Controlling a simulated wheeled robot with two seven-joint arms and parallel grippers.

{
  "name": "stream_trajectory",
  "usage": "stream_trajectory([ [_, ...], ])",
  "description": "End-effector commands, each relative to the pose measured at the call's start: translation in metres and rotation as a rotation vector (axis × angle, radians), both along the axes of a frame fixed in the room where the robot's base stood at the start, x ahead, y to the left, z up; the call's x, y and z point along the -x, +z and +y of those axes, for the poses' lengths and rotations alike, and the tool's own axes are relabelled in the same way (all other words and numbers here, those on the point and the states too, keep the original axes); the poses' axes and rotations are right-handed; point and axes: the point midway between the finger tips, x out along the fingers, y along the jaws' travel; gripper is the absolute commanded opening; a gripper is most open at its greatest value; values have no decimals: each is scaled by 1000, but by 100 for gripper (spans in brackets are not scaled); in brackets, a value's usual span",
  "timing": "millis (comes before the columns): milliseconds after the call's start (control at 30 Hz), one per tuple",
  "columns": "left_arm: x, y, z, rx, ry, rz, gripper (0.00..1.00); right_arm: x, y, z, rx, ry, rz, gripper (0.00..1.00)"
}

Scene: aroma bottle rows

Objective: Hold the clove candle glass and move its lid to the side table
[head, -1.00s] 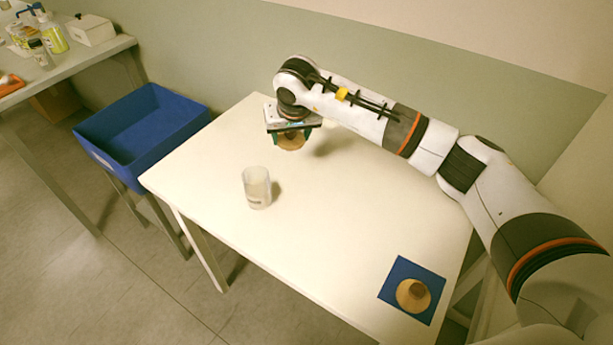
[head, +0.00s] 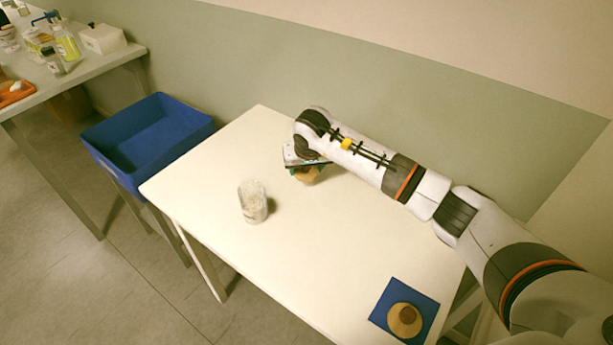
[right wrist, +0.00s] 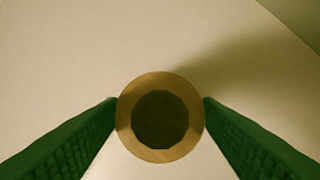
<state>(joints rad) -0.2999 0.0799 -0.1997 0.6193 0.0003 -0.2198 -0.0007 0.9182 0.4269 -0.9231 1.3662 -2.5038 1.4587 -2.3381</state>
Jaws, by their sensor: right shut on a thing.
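A clear candle glass (head: 253,202) with whitish contents stands on the white table (head: 330,235), left of my right gripper. Its top looks open; its label is too small to read. My right gripper (head: 306,171) points down over the back of the table, shut on a round wooden lid (head: 308,177). In the right wrist view the lid (right wrist: 124,118) is a tan ring with a dark round centre between the two green fingers. Another tan wooden disc (head: 399,328) with a brown knob lies on a blue mat (head: 384,310) at the table's front right. My left gripper is not in view.
A blue bin (head: 150,140) stands left of the white table. A grey bench (head: 95,66) farther left carries bottles, a white box (head: 103,39) and an orange tray (head: 14,92). A wall closes off the back. The middle of the white table is clear.

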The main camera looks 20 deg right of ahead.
Motion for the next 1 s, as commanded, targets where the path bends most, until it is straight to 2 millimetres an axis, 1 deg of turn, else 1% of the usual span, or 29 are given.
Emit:
stream_trajectory([
  [200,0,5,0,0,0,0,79,1,-29,0,-1,-1,5,31],
  [267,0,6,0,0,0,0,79,1,-34,1,0,0,3,31],
  [500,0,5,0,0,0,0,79,0,-36,0,1,0,0,31],
  [633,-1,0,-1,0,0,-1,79,0,-41,0,1,1,-1,31],
  [667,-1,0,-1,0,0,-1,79,0,-40,0,1,1,-1,59],
  [700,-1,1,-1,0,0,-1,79,0,-39,0,0,1,0,66],
  [767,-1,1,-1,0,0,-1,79,0,-39,0,0,1,0,76],
  [800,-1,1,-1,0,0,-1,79,0,-39,0,0,0,0,80],
  [1000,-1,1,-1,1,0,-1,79,0,-39,0,0,0,0,80],
])
